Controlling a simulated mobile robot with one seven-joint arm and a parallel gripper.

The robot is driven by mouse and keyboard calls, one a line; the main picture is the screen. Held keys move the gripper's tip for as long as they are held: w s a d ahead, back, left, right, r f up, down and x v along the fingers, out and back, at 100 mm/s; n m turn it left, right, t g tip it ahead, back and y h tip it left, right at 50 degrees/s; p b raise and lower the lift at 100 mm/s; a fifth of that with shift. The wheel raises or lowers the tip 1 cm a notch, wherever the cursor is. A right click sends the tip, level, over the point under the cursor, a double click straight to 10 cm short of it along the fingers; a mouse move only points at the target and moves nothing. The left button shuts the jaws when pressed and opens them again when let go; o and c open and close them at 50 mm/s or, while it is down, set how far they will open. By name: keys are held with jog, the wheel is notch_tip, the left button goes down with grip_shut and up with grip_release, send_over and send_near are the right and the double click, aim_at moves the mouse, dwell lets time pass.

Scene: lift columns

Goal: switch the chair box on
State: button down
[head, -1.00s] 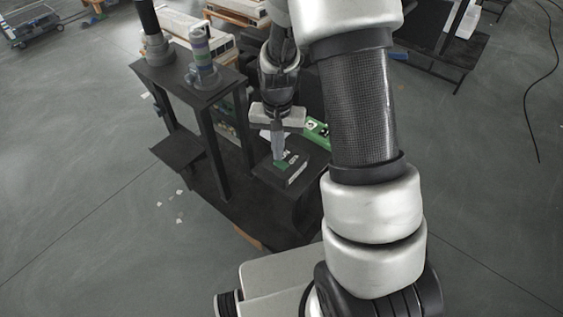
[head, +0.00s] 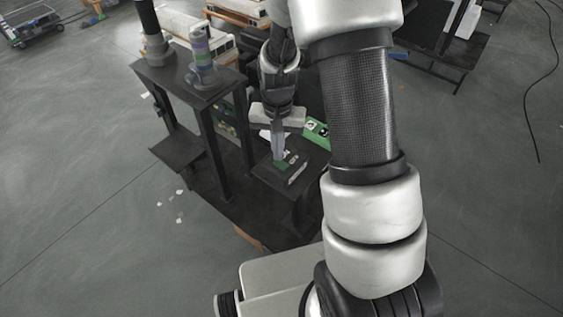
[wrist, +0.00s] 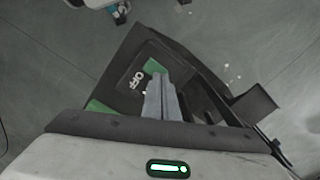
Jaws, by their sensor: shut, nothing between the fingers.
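The chair box is a dark box with a green patch and white lettering (head: 296,170), on a black stand at the centre of the head view. In the wrist view the box (wrist: 132,88) shows white letters reading "OFF" and a green patch beside my fingers. My gripper (head: 279,156) is shut and empty, pointing down at the green patch. In the wrist view its fingertips (wrist: 158,80) overlap the edge of the green patch; I cannot tell if they touch it. The fingers hide part of the box's top.
A green box (head: 318,130) with white marks lies just behind the gripper. Paper scraps lie on the floor at left. Open floor is on the left and right.

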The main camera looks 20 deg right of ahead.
jog(key=shift+f+b, duration=0.55)
jog(key=shift+f, duration=0.15)
dwell(0.5)
notch_tip(320, 180, up, 7)
jog(key=p, duration=0.5)
dwell(0.4)
dwell(0.3)
jog(key=s+r+n+t+p, duration=0.1)
jog(key=s+r, duration=0.2)
jog(key=r, duration=0.6)
jog(key=s+r+n+t, duration=0.1)
jog(key=s+r+t, duration=0.15)
jog(key=r, duration=0.75)
jog(key=s+r+n+t+p, duration=0.1)
jog(key=s+r+n+t, duration=0.1)
jog(key=s+r, duration=0.7)
jog(key=s, duration=0.4)
jog(key=shift+r+n, duration=0.35)
jog(key=shift+n, duration=0.05)
